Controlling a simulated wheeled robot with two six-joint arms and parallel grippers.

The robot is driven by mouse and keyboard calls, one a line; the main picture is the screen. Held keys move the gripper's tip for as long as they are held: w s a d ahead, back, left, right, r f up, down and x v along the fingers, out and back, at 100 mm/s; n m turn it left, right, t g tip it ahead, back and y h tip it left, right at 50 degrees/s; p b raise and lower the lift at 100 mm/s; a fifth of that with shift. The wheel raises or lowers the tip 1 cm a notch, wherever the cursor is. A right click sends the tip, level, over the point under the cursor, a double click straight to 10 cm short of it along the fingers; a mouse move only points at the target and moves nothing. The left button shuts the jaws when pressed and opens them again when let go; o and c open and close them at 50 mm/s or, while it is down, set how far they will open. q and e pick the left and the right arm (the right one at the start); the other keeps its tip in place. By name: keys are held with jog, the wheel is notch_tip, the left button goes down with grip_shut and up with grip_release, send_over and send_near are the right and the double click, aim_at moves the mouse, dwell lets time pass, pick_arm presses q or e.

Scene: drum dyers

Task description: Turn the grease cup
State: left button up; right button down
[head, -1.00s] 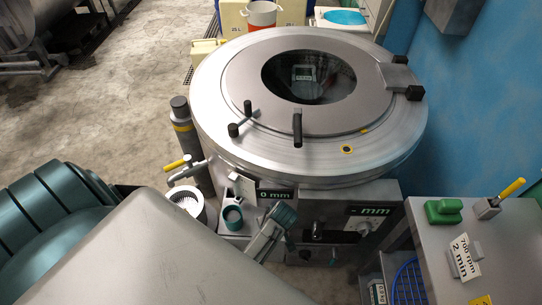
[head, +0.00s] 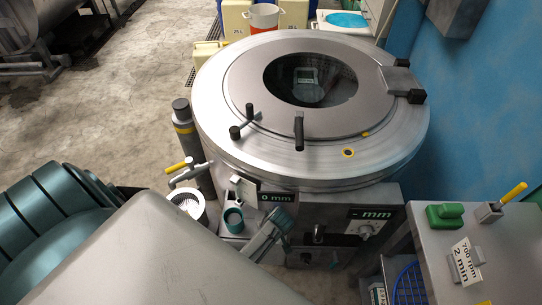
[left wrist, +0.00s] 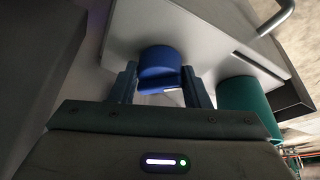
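The grease cup, which I take to be the blue round cap (left wrist: 160,62), sits against a pale grey panel in the left wrist view. My left gripper (left wrist: 161,80) has one finger on each side of the cap. The fingers look closed against its sides, with no clear gap. In the head view my left gripper (head: 284,232) is low at the machine's front, and the blue cap is hidden there. My right gripper is not in view.
A teal cup (head: 233,219) stands just left of my left gripper; it also shows in the left wrist view (left wrist: 245,105). The large round steel machine (head: 235,150) rises behind. A steel side table (head: 435,240) with a green block (head: 445,215) stands at right.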

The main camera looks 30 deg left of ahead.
pick_arm(q)
jog(key=shift+r+m+p, duration=0.15)
jog(key=shift+m+p, duration=0.65)
jog(key=m+t+h+p, duration=0.1)
jog(key=m+p, duration=0.1)
jog(key=m, duration=0.1)
jog(key=shift+s+a+p, duration=0.1)
jog(key=shift+p, duration=0.2)
jog(key=m+h+p, duration=0.1)
jog(key=m, duration=0.1)
jog(key=shift+a+m+t+p, duration=0.1)
jog(key=shift+m+t+p, duration=0.3)
jog(key=shift+m+h+p, duration=0.3)
jog(key=shift+m+h, duration=0.1)
jog(key=shift+m, duration=0.2)
jog(key=o, duration=1)
jog(key=shift+c, duration=0.2)
